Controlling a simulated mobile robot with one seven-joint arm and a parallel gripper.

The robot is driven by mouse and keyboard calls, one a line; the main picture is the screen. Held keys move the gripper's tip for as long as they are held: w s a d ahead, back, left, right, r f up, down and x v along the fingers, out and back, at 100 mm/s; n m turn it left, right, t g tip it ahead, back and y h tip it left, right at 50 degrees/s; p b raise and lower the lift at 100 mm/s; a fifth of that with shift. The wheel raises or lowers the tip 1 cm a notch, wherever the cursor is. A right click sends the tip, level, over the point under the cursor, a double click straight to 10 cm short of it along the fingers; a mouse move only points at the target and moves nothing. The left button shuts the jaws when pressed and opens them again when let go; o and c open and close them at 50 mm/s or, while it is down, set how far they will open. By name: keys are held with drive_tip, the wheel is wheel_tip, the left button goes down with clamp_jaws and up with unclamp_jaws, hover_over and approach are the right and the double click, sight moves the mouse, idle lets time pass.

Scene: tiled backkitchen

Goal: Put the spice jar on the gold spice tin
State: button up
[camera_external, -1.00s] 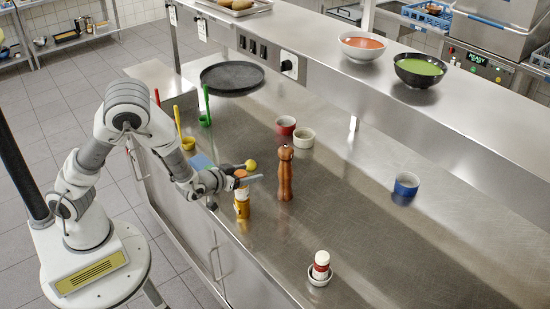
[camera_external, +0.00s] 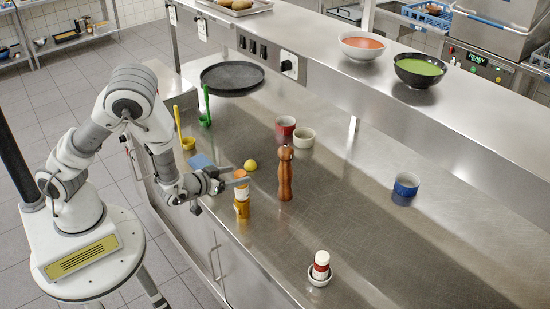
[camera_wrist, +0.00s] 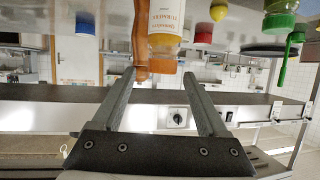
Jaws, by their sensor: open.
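The spice jar (camera_external: 241,192), with an orange top and a pale label, stands upright on the gold spice tin (camera_external: 242,210) near the counter's front edge. The two look stacked in line. In the upside-down wrist view the jar (camera_wrist: 165,22) appears at the top, just beyond the fingertips, and the tin is out of the picture. My gripper (camera_external: 238,179) is open at the height of the jar's upper part. Its fingers (camera_wrist: 168,78) have nothing held between them. Whether a finger touches the jar, I cannot tell.
A wooden pepper mill (camera_external: 285,174) stands close to the right of the jar. A blue ramekin (camera_external: 405,185) and a red-and-white shaker (camera_external: 320,264) in a small dish are further right. The counter between them is clear.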

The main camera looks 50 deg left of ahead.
drive_tip(key=shift+s+r+p, duration=0.25)
drive_tip(key=shift+s+p, duration=0.2)
drive_tip(key=shift+p, duration=0.75)
drive_tip(key=shift+s+f+p, duration=0.15)
drive_tip(key=shift+s+p, duration=0.05)
drive_tip(key=shift+p, duration=0.2)
drive_tip(key=w+r+g+h+b, duration=0.3)
drive_tip(key=w+r+h, duration=0.1)
drive_tip(key=r, duration=0.8)
drive_tip(key=s+a+r+m+y+b, duration=0.1)
drive_tip(key=s+a+r+m, duration=0.3)
drive_tip(key=a+r, duration=0.65)
drive_tip(key=s+f+n+g+b, duration=0.2)
drive_tip(key=s+f+g+b, duration=0.1)
drive_tip(key=s, duration=1.6)
drive_tip(key=shift+s+d+g+y, duration=0.15)
drive_tip(key=shift+d+g+y, duration=0.2)
drive_tip(key=shift+g, duration=0.55)
